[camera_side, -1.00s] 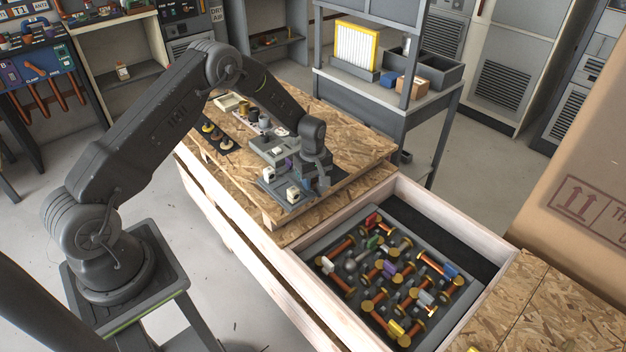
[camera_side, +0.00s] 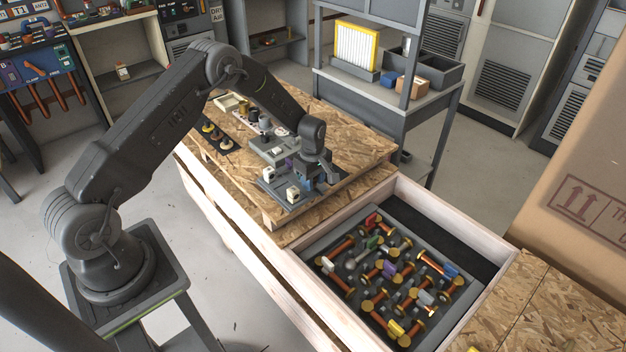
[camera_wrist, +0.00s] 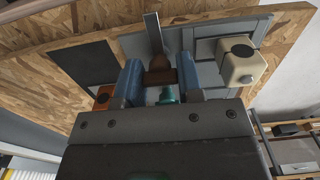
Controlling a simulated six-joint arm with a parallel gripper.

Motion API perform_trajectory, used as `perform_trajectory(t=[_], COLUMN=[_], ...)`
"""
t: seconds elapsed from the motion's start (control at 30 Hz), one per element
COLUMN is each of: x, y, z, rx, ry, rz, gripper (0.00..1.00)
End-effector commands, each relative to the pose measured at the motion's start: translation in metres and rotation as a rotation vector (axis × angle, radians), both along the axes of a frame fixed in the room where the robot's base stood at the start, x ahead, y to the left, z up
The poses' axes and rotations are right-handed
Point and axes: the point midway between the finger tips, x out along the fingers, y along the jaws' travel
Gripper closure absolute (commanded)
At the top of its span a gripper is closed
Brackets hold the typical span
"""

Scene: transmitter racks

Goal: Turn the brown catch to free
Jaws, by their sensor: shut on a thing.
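The brown catch (camera_wrist: 160,72) sits between the two blue fingers of my gripper (camera_wrist: 159,62) in the wrist view, at the grey fixture plate (camera_wrist: 207,72). My gripper is shut on it. A flat metal bar (camera_wrist: 153,32) extends from the catch toward the top of the picture. In the side view my gripper (camera_side: 322,178) is low at the right end of the fixture on the wooden board, and hides the catch. Any marking for the free position cannot be made out.
A cream block with a black top (camera_wrist: 242,58) stands right of the fingers. An orange-brown part (camera_wrist: 105,95) is beside the left finger, and a green part (camera_wrist: 166,95) lies between the fingers. An open crate (camera_side: 470,220) with several spools stands in front of the board.

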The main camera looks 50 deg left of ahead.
Motion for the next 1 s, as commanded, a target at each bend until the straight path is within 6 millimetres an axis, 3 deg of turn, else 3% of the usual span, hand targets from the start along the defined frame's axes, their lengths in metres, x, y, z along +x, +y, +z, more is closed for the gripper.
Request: perform_trajectory(t=[0.3,0.6,0.77,1.0], x=[0.000,0.001,0.001,0.001], y=[0.000,0.000,0.000,0.000], z=[0.000,0.005,0.028,0.083], rx=[0.000,0.000,0.001,0.001], ry=[0.000,-0.002,-0.005,-0.006], rz=[0.002,0.001,0.001,0.001], gripper=[0.40,0.40,0.40,0.40])
